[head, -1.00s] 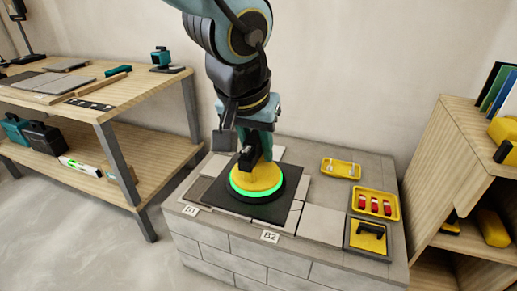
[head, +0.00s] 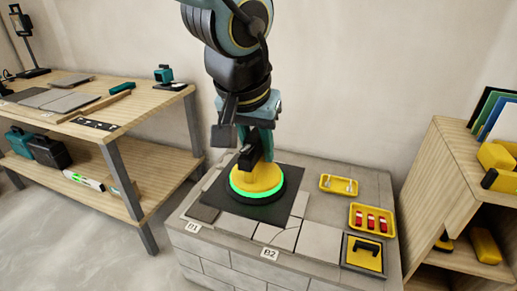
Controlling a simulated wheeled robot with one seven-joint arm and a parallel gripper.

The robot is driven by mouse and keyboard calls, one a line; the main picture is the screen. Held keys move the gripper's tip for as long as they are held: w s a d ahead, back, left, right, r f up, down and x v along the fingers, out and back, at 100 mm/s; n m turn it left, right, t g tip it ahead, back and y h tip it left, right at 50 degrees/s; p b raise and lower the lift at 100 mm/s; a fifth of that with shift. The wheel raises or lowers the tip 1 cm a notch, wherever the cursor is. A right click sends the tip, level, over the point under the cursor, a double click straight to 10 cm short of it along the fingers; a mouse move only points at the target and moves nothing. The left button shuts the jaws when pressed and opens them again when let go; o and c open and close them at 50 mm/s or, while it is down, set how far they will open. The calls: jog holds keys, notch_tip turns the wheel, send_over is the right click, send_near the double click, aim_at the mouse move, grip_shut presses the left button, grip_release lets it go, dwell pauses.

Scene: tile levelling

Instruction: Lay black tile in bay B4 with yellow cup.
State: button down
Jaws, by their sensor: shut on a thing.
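My gripper (head: 250,158) is shut on the yellow suction cup (head: 257,178), which has a glowing green ring at its base. The cup sits on the black tile (head: 227,206), near its middle. The tile lies flat or hangs just above the block bench; I cannot tell which. It covers much of the bays behind the front row. Label B1 (head: 193,227) and label B2 (head: 269,254) show on the front edge. No B4 label is visible.
A wooden workbench (head: 150,102) stands left, a shelf (head: 450,190) right.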

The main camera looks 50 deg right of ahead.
jog(key=shift+r+p, duration=2.25)
jog(key=shift+r, duration=1.05)
jog(key=shift+f, duration=0.1)
